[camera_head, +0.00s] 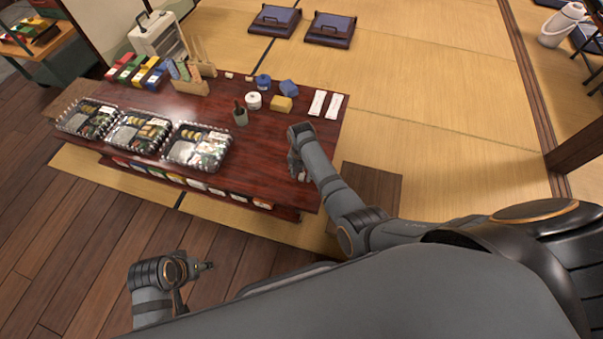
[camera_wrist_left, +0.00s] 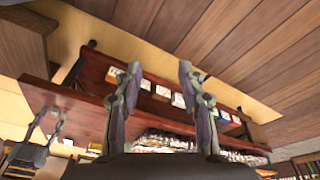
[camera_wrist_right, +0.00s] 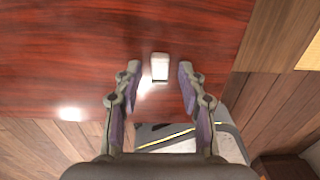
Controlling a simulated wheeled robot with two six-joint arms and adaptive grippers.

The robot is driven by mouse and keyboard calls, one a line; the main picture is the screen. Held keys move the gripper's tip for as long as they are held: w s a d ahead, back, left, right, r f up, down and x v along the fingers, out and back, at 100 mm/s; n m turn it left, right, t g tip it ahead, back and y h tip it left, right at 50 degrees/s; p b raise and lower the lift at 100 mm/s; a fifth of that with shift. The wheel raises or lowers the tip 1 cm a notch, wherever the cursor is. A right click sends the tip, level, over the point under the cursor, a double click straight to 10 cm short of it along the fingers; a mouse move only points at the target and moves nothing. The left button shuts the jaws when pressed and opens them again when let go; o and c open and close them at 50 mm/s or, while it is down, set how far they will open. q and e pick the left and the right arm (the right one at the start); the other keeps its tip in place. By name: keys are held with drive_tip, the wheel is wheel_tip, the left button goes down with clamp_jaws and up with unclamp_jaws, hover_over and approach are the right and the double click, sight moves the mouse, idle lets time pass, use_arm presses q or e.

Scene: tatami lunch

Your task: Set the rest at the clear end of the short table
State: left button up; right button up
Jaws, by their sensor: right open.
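A small white block, apparently the rest (camera_wrist_right: 160,66), lies on the dark red table (camera_wrist_right: 60,60) near its edge in the right wrist view. In the head view it is a small pale spot (camera_head: 303,176) beside my right gripper (camera_head: 297,165), over the table's right end. My right gripper (camera_wrist_right: 157,75) is open, its fingers to either side of the block's near end and apart from it. My left gripper (camera_head: 208,266) is low over the wooden floor in front of the table. In the left wrist view its fingers (camera_wrist_left: 158,70) are apart and empty.
Several clear-lidded lunch boxes (camera_head: 198,147) stand on the table's left. Colored boxes (camera_head: 137,71), a dark cup (camera_head: 240,116), a white jar (camera_head: 253,101), a yellow block (camera_head: 281,104) and white sleeves (camera_head: 317,103) stand farther back. The table's front right is bare. Cushions (camera_head: 330,28) lie behind.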

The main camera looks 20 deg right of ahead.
sight(301, 176)
wheel_tip(301, 176, up, 4)
drive_tip(key=shift+r+p, duration=0.25)
drive_tip(key=shift+p, duration=0.95)
use_arm(q)
drive_tip(key=a+f+y+p, duration=0.1)
drive_tip(key=a+f+p, duration=0.2)
drive_tip(key=f, duration=0.6)
drive_tip(key=shift+s+a+g, duration=0.15)
drive_tip(key=shift+s+g, duration=0.15)
drive_tip(key=shift+g, duration=0.1)
use_arm(e)
wheel_tip(301, 176, up, 8)
drive_tip(key=shift+f, duration=0.15)
drive_tip(key=s+d+f+m, duration=0.3)
drive_tip(key=s+f+m, duration=0.1)
drive_tip(key=s+m, duration=0.3)
drive_tip(key=s+d+f+m+t, duration=0.1)
drive_tip(key=s+d+f+m, duration=0.2)
drive_tip(key=s+f+m, duration=0.2)
drive_tip(key=s+d+f+m, duration=0.4)
drive_tip(key=s+m, duration=0.7)
drive_tip(key=m, duration=0.6)
drive_tip(key=shift+s+f+t, duration=0.15)
drive_tip(key=shift+f+t, duration=0.15)
